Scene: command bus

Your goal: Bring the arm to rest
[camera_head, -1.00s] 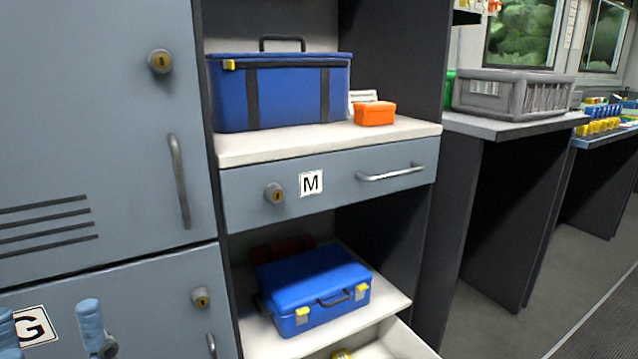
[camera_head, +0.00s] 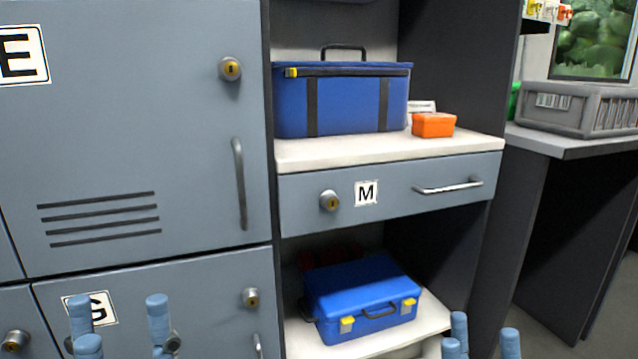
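My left gripper (camera_head: 119,322) shows at the lower left, in front of the grey locker door with the G label. Its blue fingertips point up and stand well apart, with nothing visible between them. My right gripper (camera_head: 483,338) shows at the bottom edge, right of the lower shelf. Its blue fingertips also stand apart with nothing visible between them. Both arms are out of view below the frame.
A drawer with an M label (camera_head: 367,193) is shut. A blue bag (camera_head: 345,100) and an orange box (camera_head: 433,125) stand above it. A blue toolbox (camera_head: 360,297) lies on the lower shelf. A grey crate (camera_head: 560,108) stands on the right counter.

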